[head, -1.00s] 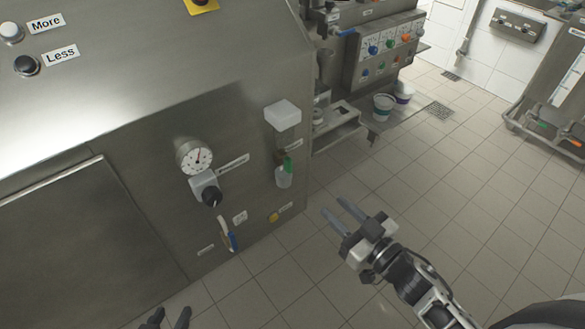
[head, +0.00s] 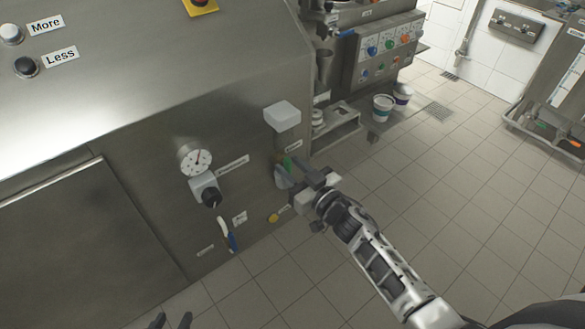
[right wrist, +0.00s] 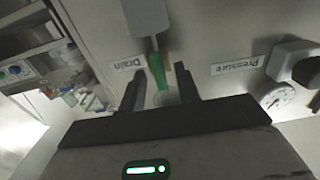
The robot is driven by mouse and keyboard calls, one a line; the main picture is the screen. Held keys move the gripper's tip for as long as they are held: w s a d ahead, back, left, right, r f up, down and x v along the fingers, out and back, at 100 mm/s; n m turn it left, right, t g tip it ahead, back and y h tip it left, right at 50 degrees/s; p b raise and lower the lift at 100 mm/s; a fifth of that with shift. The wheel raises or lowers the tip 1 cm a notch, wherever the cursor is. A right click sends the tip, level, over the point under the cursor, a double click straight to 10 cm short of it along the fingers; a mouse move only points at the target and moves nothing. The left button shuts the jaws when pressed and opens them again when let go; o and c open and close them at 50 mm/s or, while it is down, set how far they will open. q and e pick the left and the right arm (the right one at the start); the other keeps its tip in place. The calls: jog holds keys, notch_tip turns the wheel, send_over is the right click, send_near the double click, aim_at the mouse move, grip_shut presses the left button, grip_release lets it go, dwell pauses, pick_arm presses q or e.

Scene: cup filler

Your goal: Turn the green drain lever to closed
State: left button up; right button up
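The green drain lever (head: 288,163) sits low on the machine's front, beneath a pale grey box (head: 282,115). In the right wrist view the lever (right wrist: 157,70) hangs down beside a "Drain" label (right wrist: 128,64). My right gripper (head: 287,173) is at the lever, partly covering it in the head view. In the right wrist view its two fingers (right wrist: 162,84) stand apart with the lever between them, and gaps show at the sides. My left gripper (head: 172,322) is at the bottom edge, cut off by the frame, its two fingertips apart.
A pressure gauge (head: 194,159) with a black knob (head: 211,197) is left of the lever. Tubs (head: 382,107) stand at the back. The tiled floor (head: 450,220) at right is clear.

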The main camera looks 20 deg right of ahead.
grip_shut()
pick_arm(q)
jog(key=shift+w+r, duration=0.2)
jog(key=shift+r, duration=0.05)
